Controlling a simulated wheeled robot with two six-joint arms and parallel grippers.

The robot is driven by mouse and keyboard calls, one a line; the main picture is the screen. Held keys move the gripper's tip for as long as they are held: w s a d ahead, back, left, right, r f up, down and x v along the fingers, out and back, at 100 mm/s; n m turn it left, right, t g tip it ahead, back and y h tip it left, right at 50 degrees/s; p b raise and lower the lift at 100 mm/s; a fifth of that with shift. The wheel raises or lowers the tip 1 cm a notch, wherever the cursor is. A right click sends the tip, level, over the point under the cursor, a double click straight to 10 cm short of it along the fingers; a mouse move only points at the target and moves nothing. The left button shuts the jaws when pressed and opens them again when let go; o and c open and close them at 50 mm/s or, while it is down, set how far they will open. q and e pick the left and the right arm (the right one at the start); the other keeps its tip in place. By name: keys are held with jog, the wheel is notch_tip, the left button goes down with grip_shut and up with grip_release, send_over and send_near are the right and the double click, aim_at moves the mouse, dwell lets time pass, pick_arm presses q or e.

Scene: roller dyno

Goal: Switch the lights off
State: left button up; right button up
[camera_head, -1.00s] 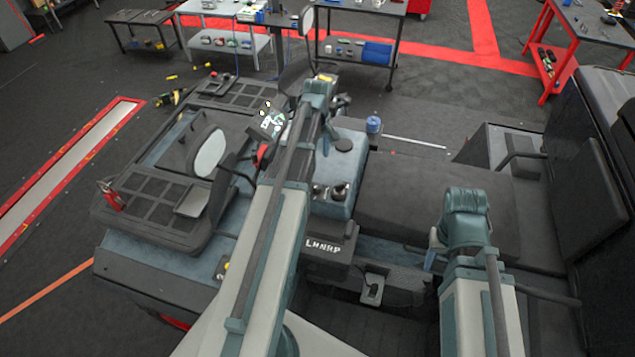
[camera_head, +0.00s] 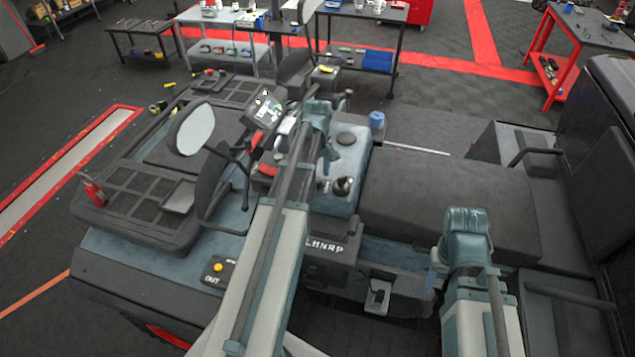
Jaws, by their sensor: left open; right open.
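The vehicle's console carries a small lit display (camera_head: 264,108) with red parts (camera_head: 257,139) just below it. A yellow button (camera_head: 218,267) sits on a dark plate marked OUT at the near left. I cannot tell which control is the light switch. My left gripper (camera_head: 326,156) is open over the blue-grey centre console (camera_head: 338,190), near its dark knobs; my own wrist partly hides it, and contact cannot be judged. My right gripper (camera_head: 436,264) is open and low beside the seat, mostly hidden behind its wrist.
A round mirror (camera_head: 191,128) on a stalk stands left of my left arm. The dark seat cushion (camera_head: 440,190) lies between console and backrest. A black lever on a bracket (camera_head: 378,295) is near my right gripper. Workbenches stand beyond open floor.

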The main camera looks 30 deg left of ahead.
pick_arm(q)
jog(key=shift+f, duration=0.2)
grip_shut()
dwell(0.3)
jog(key=shift+m, duration=0.3)
jog(key=m, duration=0.4)
jog(key=shift+m, duration=2.1)
